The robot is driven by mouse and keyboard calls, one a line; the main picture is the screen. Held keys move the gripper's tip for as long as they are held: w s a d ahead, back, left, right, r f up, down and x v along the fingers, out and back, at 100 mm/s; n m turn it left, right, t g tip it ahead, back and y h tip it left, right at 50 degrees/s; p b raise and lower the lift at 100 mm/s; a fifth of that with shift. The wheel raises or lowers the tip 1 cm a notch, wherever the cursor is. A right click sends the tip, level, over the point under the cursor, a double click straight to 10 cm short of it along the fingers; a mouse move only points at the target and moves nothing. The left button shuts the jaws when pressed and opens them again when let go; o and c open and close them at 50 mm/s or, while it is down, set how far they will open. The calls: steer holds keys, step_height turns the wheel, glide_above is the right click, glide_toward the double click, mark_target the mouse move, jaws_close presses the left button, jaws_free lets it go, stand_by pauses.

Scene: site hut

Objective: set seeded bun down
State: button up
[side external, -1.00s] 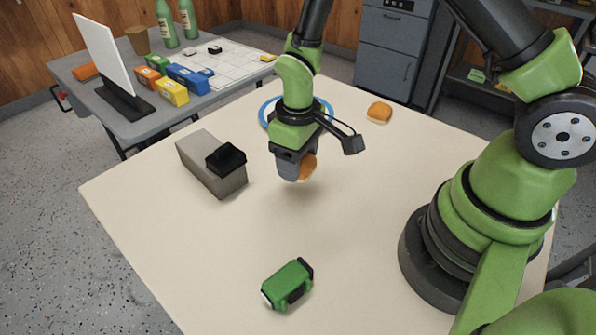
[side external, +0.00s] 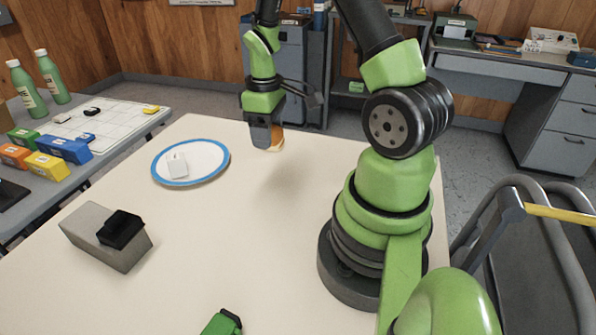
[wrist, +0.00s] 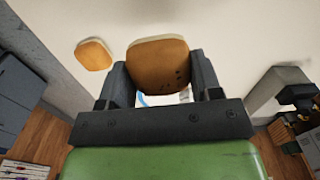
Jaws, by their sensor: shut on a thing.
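My gripper (side external: 263,134) is shut on an orange-brown bun and holds it above the back part of the table. In the wrist view the held bun (wrist: 158,62) sits between the two fingers and shows a few dark specks, so it looks like the seeded bun. A second, plain bun (wrist: 93,54) lies on the table to its left in that view. In the side view the orange patch (side external: 276,138) is beside the finger; I cannot tell how much of it is the second bun.
A blue-rimmed plate (side external: 222,160) with a white object (side external: 177,165) on it lies left of my gripper. A grey block (side external: 100,240) with a black piece (side external: 120,229) stands front left. A green object (side external: 222,323) is at the front. The table's middle (side external: 230,240) is clear.

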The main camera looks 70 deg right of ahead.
glide_above(299, 171)
steer(key=shift+m, duration=0.3)
step_height(299, 171, down, 10)
steer(key=shift+f, duration=0.1)
steer(key=o, duration=0.9)
